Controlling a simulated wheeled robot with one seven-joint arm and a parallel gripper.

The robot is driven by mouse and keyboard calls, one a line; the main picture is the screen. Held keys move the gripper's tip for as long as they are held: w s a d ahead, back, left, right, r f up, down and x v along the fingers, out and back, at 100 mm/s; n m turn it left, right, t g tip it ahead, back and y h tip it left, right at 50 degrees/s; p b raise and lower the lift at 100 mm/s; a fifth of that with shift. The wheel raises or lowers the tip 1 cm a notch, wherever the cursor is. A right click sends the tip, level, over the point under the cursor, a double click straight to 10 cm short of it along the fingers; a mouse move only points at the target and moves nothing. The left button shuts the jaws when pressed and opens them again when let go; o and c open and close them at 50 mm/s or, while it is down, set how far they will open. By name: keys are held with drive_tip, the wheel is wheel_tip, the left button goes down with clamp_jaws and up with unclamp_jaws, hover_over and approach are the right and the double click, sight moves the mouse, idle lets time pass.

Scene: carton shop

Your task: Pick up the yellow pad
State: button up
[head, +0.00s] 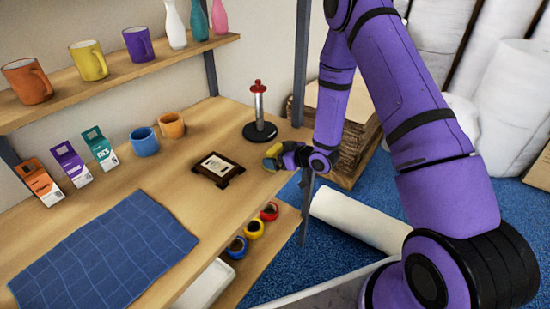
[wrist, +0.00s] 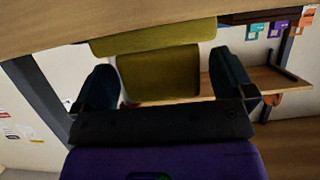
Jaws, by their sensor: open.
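The yellow pad (head: 273,150) is at the right edge of the wooden table in the head view, partly covered by my gripper (head: 282,157). In the wrist view the pad (wrist: 158,76) looks olive-yellow with a pale border. It lies between the two dark fingers of my gripper (wrist: 165,88). The fingers are open, one on each side, with a visible gap between the pad and the right finger. The gap at the left finger is narrower. I cannot tell whether the pad touches either finger.
A red-topped stand with a black base (head: 260,131) and a dark framed plaque (head: 217,169) are near the pad. Blue (head: 144,142) and orange (head: 171,125) cups, several cartons and a blue mat (head: 105,250) lie farther left. Tape rolls (head: 254,228) sit on the lower shelf.

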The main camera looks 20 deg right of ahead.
drive_tip(key=shift+w+a+f, duration=0.25)
drive_tip(key=shift+w+a, duration=0.1)
drive_tip(key=shift+w, duration=0.2)
drive_tip(key=shift+c, duration=0.5)
drive_tip(key=c, duration=0.4)
drive_tip(key=shift+c, duration=0.2)
drive_tip(key=shift+r, duration=0.1)
